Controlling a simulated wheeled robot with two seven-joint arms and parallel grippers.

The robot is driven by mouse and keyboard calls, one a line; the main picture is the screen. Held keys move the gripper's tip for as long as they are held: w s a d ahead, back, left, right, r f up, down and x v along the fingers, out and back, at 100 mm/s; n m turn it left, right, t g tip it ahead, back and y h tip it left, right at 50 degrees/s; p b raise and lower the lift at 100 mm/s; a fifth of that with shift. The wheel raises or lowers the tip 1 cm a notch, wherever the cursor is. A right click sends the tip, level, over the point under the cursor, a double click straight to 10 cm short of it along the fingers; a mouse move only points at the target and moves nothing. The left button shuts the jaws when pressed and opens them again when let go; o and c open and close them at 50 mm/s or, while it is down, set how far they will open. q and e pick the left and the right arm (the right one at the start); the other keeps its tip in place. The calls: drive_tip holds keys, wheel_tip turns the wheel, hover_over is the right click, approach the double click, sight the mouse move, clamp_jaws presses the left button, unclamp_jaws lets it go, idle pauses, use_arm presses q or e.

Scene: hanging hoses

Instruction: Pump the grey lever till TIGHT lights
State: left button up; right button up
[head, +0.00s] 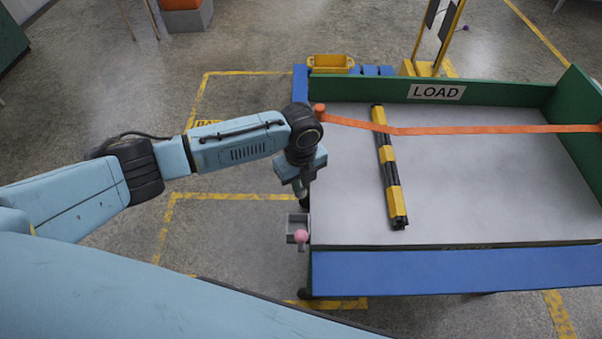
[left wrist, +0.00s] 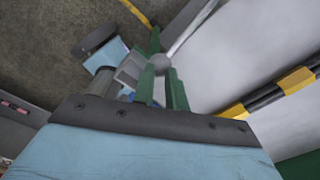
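My left gripper (head: 301,186) points down at the left edge of the load table (head: 480,180). In the left wrist view its green fingers (left wrist: 162,88) stand apart, with a greyish part showing between them. A pale grey rod (left wrist: 188,28), perhaps the lever, runs from near the fingertips to the upper right. I cannot tell whether the fingers touch it. In the head view the arm and gripper hide this spot. No lamp marked TIGHT can be made out. My right gripper is not in view.
An orange strap (head: 450,130) crosses the table over a black-and-yellow bar (head: 389,165). A small grey box (head: 297,222) with a pink ball (head: 301,236) sits at the table's left edge. A LOAD sign (head: 436,91) is on the green back wall.

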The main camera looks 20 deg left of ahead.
sight(301, 192)
use_arm(q)
drive_tip(key=shift+f, duration=0.1)
drive_tip(key=shift+s+d+f+b, duration=0.1)
drive_tip(key=shift+s+f+b, duration=0.1)
drive_tip(key=shift+f, duration=0.5)
drive_tip(key=shift+s+d+f+b, duration=0.1)
drive_tip(key=shift+s+f+b, duration=0.1)
drive_tip(key=shift+f, duration=0.5)
